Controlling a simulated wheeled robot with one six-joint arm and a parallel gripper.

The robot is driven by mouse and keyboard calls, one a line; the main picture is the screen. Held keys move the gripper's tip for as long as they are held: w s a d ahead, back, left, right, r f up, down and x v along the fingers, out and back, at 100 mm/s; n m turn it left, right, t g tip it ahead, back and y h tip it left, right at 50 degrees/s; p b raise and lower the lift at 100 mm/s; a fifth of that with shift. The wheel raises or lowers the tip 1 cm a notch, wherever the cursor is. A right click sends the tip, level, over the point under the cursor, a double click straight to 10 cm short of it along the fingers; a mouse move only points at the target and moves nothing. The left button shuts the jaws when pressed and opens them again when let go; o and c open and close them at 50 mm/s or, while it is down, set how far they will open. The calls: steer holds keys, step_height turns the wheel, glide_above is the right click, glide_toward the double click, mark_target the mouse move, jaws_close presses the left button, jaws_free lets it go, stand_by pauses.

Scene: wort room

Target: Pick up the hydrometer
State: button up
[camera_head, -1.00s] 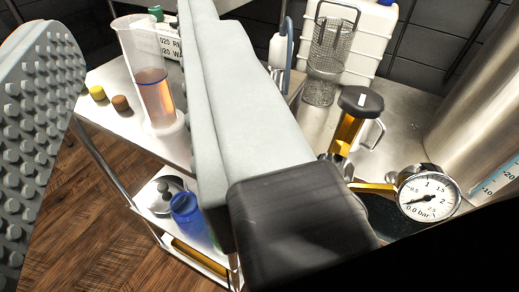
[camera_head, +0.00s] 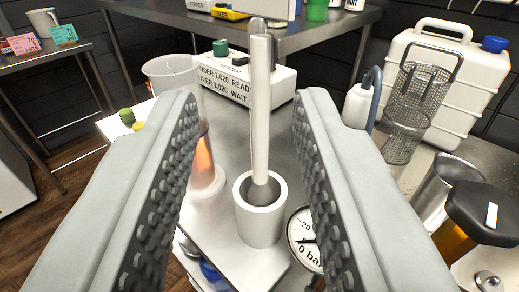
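My gripper (camera_head: 246,120) is open, with one studded finger on each side of the rod. There is a visible gap to the rod on both sides, and nothing is held.
A clear jar with amber liquid (camera_head: 204,160) stands left, partly behind my left finger. A white box with a 1.020 sign (camera_head: 248,80) is behind. A dial gauge (camera_head: 303,240), wire basket (camera_head: 408,110), white canister (camera_head: 450,75) and black-capped vessel (camera_head: 480,215) are right.

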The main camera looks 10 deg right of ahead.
mark_target(262, 57)
steer(key=shift+w+d+r, duration=0.1)
steer(key=shift+w+d, duration=0.15)
steer(key=shift+w, duration=0.9)
steer(key=shift+w+d+r, duration=0.15)
steer(key=shift+w+d, duration=0.1)
steer(key=shift+w, duration=0.9)
steer(key=shift+w+d+r, duration=0.1)
steer(key=shift+w+d, duration=0.15)
steer(key=shift+w, duration=0.9)
steer(key=shift+c, duration=0.2)
jaws_close()
